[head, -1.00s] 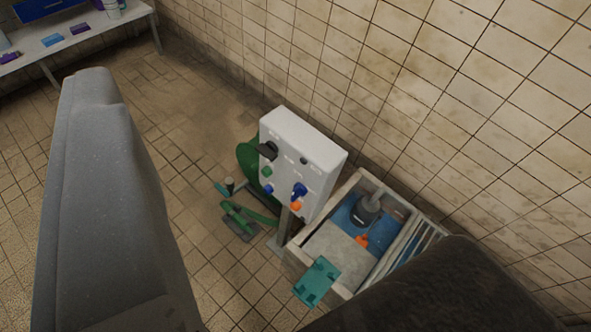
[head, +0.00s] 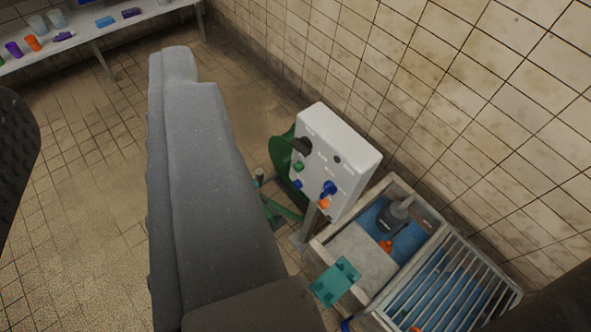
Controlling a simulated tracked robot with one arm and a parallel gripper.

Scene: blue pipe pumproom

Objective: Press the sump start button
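A white control box (head: 352,150) stands on a post right of centre in the head view. Its face carries a green button (head: 298,166), a black knob (head: 301,146) above it, a blue button (head: 297,184) below, a blue lever-like handle (head: 329,189), an orange part (head: 324,203) and a small dark round part (head: 337,160). The labels are too small to read, so I cannot tell which is sump start. A large grey part of my gripper (head: 195,140) fills the left middle, left of the box and apart from it in the picture. Its fingertip opening cannot be made out.
Beside the box is an open sump (head: 318,252) with blue water, a dark pump (head: 392,217) and a barred grate (head: 455,285). A teal piece (head: 336,282) lies at its near edge. A green round object (head: 281,162) stands behind the box. A shelf (head: 150,18) and tiled wall bound the room.

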